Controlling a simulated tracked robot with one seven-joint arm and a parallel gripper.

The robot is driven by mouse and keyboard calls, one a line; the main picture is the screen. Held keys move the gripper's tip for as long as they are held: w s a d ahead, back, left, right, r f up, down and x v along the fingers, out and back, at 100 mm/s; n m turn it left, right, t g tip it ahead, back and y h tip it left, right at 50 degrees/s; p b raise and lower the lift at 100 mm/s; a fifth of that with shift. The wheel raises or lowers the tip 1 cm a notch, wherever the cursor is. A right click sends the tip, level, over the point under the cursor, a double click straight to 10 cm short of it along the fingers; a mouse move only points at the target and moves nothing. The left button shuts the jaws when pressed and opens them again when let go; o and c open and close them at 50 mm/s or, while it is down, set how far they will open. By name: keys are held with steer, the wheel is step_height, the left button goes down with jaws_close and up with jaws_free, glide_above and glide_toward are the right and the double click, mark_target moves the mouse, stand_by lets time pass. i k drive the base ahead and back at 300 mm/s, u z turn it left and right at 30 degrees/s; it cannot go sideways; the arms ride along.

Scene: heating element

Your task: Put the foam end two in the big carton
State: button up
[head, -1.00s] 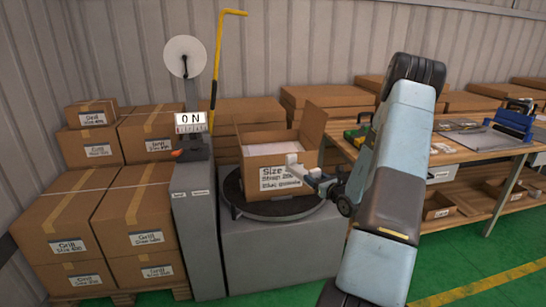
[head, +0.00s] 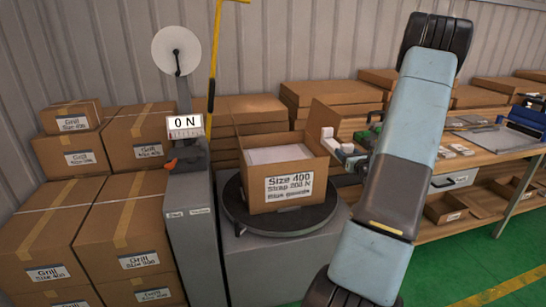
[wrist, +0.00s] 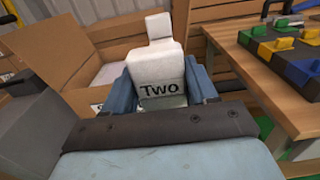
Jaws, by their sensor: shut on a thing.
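The big carton (head: 258,202) stands open on a dark turntable, with a white filling inside and its flaps up. Its front label reads Size 400, Strap 200 N. My gripper (head: 343,150) is beside the carton's right side, at about rim height, shut on a white foam piece (head: 327,140). In the wrist view the foam piece (wrist: 158,68), marked "Two", sits between the blue fingers of my gripper (wrist: 168,85). The open carton (wrist: 95,42) lies behind and left of it there. The foam is outside the carton's opening; whether it touches the right flap I cannot tell.
A grey post with a "0 N" display (head: 186,125) and a white reel (head: 176,50) stands left of the turntable (head: 235,208). Stacked grill cartons (head: 45,215) fill the left. A workbench (head: 500,150) with tools and trays is at right.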

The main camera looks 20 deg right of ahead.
mark_target(280, 169)
steer(key=i, duration=0.85)
steer(key=u, duration=0.1)
